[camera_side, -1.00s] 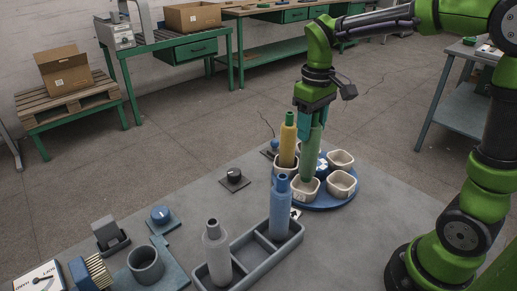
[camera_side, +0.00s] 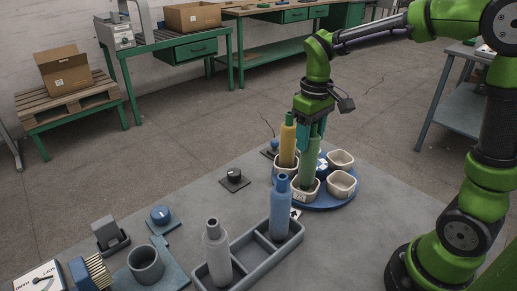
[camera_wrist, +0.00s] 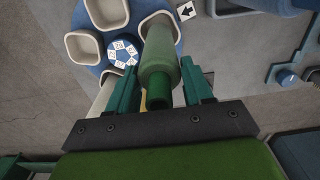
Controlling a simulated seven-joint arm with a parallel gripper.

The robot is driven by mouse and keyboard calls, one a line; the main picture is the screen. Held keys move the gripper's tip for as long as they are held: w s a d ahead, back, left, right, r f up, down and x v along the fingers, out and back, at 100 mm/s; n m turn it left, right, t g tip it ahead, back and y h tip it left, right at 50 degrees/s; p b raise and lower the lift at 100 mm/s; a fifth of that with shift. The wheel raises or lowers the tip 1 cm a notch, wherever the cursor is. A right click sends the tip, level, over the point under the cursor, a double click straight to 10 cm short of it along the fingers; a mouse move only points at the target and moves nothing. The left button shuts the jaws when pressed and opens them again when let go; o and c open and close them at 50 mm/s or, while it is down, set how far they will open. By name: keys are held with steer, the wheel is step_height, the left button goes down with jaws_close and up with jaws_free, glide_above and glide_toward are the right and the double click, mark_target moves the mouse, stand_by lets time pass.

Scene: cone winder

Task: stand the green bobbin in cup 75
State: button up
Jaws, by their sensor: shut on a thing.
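The green bobbin (camera_side: 307,165) is upright, its lower end inside the front cup (camera_side: 297,194) of the blue turntable (camera_side: 325,205). I cannot tell whether it rests on the cup's floor. My gripper (camera_side: 311,135) is shut on its upper part. In the wrist view the bobbin (camera_wrist: 160,60) stands between my fingers (camera_wrist: 160,85), its far end over the cup (camera_wrist: 173,17). The turntable's hub (camera_wrist: 122,50) carries small white labels, too small to read, so I cannot tell which cup is 75.
A yellow bobbin (camera_side: 288,145) stands in the cup just left of the green one. Two cups (camera_side: 341,159) at the right are empty. A grey rack (camera_side: 245,272) with a blue bobbin (camera_side: 280,210) and a grey bobbin (camera_side: 216,255) stands in front. Knobs (camera_side: 234,175) sit to the left.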

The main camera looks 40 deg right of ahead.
steer(key=shift+f, duration=0.1)
stand_by(0.3)
steer(key=shift+f, duration=0.75)
steer(key=shift+f, duration=0.4)
steer(key=o, duration=1)
steer(key=shift+o, duration=0.2)
steer(key=shift+r, duration=0.1)
step_height(320, 180, up, 17)
